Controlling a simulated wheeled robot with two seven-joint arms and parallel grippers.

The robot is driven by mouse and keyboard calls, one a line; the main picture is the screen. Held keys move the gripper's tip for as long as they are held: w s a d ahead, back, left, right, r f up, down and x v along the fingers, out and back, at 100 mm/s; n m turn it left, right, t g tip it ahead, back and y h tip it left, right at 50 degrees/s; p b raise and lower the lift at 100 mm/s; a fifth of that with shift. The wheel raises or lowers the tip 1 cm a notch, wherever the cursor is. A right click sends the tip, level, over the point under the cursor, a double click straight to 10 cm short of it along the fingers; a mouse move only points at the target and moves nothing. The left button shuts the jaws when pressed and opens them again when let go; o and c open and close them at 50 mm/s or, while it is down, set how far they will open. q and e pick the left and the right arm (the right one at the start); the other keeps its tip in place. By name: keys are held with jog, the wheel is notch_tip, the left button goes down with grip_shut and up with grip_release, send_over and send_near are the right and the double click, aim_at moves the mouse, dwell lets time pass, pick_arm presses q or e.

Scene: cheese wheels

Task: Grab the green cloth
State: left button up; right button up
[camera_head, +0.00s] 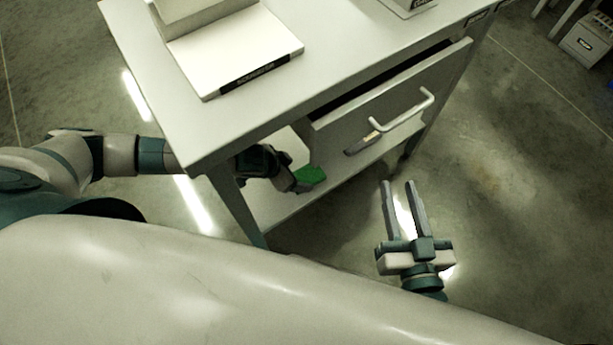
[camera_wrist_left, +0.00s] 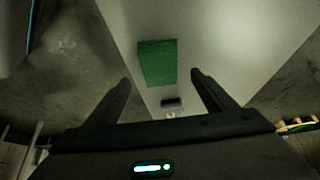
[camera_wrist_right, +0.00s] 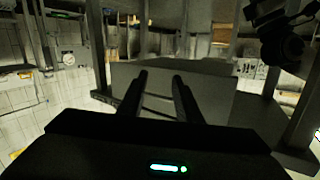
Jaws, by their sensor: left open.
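The green cloth (camera_head: 310,175) lies on the lower shelf (camera_head: 273,206) of the workbench, under the tabletop. My left gripper (camera_head: 298,187) reaches in under the tabletop beside the cloth, its fingers partly hidden in the head view. In the left wrist view the cloth (camera_wrist_left: 158,62) is a flat green rectangle beyond the open fingers of the left gripper (camera_wrist_left: 160,82), with nothing between them. My right gripper (camera_head: 397,184) is open and empty in front of the bench, right of the cloth. Its parted fingers also show in the right wrist view (camera_wrist_right: 160,75).
The workbench tabletop (camera_head: 330,50) is above my left gripper. A partly open drawer (camera_head: 385,110) with a pale handle juts out above the shelf. A dark-handled tool (camera_head: 362,145) lies on the shelf right of the cloth.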

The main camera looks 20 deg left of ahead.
aim_at(306, 176)
pick_arm(q)
jog(key=shift+f, duration=0.1)
jog(key=shift+w+d+f, duration=0.2)
jog(key=shift+w+f, duration=0.05)
jog(key=shift+f, duration=0.2)
jog(key=b+x, duration=0.1)
jog(key=x, duration=0.3)
jog(key=shift+b, duration=0.4)
jog(key=shift+d+f, duration=0.1)
jog(key=shift+f, duration=0.15)
pick_arm(e)
notch_tip(306, 176, up, 7)
jog(key=s+a+t+y, duration=0.1)
jog(key=t, duration=0.3)
jog(key=shift+f, duration=0.2)
pick_arm(q)
jog(key=shift+f, duration=0.1)
pick_arm(e)
jog(key=shift+r, duration=0.1)
pick_arm(q)
jog(key=shift+c, duration=0.4)
jog(key=c, duration=1.1)
